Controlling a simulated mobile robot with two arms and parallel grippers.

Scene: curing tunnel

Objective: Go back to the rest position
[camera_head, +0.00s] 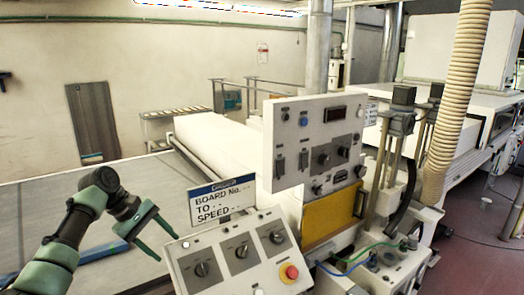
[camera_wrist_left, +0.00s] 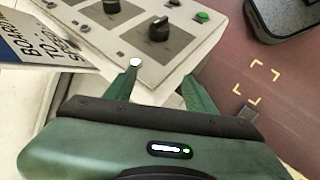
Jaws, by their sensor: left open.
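My left gripper (camera_head: 168,248) comes in from the lower left in the head view. Its two green fingers are apart with nothing between them, beside the left end of the sloped control panel (camera_head: 222,244). In the left wrist view the open fingers (camera_wrist_left: 162,72) point toward the panel (camera_wrist_left: 225,28), which has dark knobs (camera_wrist_left: 160,28) and a green button (camera_wrist_left: 203,16). Contact with the panel cannot be told. My right gripper is not in view.
A sign (camera_head: 222,200) stands behind the panel. A red stop button (camera_head: 290,272) is at its right. An upright control box (camera_head: 318,138) rises behind. A flat grey conveyor surface (camera_head: 150,183) spreads at left. A ribbed hose (camera_head: 462,90) hangs at right, above reddish floor (camera_head: 462,265).

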